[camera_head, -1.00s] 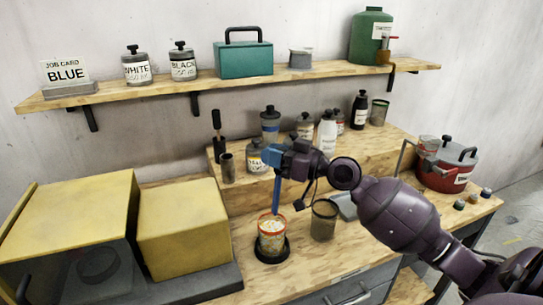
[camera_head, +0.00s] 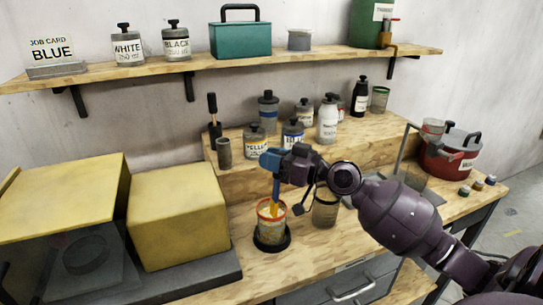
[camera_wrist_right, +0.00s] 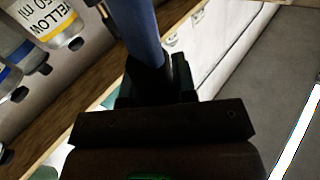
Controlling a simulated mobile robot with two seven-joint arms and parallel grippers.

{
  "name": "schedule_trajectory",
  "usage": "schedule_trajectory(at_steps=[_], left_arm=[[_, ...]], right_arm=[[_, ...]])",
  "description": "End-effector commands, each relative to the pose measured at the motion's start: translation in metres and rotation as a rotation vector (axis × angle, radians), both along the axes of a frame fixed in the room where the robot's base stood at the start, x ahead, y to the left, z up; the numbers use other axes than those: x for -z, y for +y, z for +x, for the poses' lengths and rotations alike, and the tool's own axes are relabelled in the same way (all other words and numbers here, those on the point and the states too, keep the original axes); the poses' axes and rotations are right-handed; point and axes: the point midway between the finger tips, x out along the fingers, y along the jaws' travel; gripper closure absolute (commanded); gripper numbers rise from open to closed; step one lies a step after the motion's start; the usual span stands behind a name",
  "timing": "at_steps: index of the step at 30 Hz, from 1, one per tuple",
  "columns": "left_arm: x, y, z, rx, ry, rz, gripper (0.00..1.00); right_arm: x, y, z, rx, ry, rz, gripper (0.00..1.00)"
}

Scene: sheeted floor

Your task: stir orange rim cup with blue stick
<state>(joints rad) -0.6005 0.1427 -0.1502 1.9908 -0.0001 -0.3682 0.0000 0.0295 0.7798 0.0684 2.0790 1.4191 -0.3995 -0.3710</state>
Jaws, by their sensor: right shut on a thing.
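The orange rim cup (camera_head: 270,222) stands upright on a dark round base on the wooden bench in the head view. My right gripper (camera_head: 277,163) is above the cup, shut on the blue stick (camera_head: 276,189). The stick points down and its lower end, yellow-orange here, reaches the cup's mouth; how deep it goes inside is hard to tell. In the right wrist view the blue stick (camera_wrist_right: 136,32) runs up from between my dark fingers. My left gripper is not in view.
A clear cup (camera_head: 325,208) stands just right of the orange rim cup. Yellow boxes (camera_head: 177,218) fill the left. Paint bottles (camera_head: 292,134) stand on the raised step behind, and a red pot (camera_head: 447,160) is at the right. The bench front is clear.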

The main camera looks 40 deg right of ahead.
Motion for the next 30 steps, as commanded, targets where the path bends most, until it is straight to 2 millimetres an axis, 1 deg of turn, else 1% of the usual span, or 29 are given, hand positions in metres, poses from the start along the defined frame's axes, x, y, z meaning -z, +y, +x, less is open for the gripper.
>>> schedule_trajectory(at_steps=[1, 3, 9, 21, 25, 30], left_arm=[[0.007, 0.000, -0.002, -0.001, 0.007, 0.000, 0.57], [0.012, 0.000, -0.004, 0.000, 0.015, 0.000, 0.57], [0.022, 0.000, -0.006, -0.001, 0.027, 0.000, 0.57], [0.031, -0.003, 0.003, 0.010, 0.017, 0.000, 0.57], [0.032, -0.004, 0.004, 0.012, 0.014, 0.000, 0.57], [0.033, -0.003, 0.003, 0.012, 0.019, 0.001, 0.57]], right_arm=[[0.007, 0.000, 0.000, 0.000, 0.003, -0.001, 0.95], [0.011, 0.001, 0.000, 0.000, 0.002, 0.000, 0.95], [0.024, 0.003, -0.001, -0.001, 0.003, -0.001, 0.95], [0.049, 0.007, -0.002, -0.001, 0.002, 0.000, 0.95], [0.054, 0.008, -0.002, -0.001, 0.002, 0.000, 0.95], [0.055, 0.008, -0.002, -0.001, 0.001, 0.000, 0.95]])
